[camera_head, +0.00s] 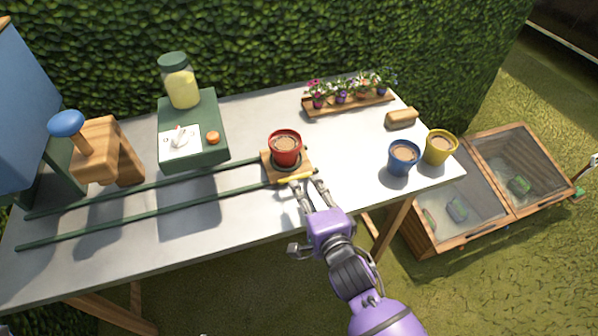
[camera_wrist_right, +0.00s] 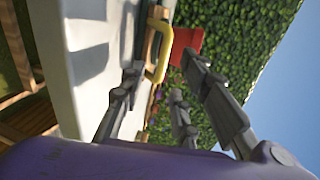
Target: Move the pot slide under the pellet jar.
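The pot slide (camera_head: 270,168) is a small wooden platform on two dark green rails, carrying a red pot of soil (camera_head: 285,149). Its yellow handle (camera_head: 297,177) faces the front edge of the table. The pellet jar (camera_head: 180,82), clear with a green lid and pale yellow contents, stands on a green box (camera_head: 206,125) to the left. My right gripper (camera_head: 309,184) is open at the handle. In the right wrist view the yellow handle (camera_wrist_right: 163,52) shows between the spread fingers, with the red pot (camera_wrist_right: 187,41) beyond. My left gripper is not in view.
A blue pot (camera_head: 403,158), a yellow pot (camera_head: 440,147) and a flower tray (camera_head: 350,103) are on the right. The rails between the slide and the stand look clear.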

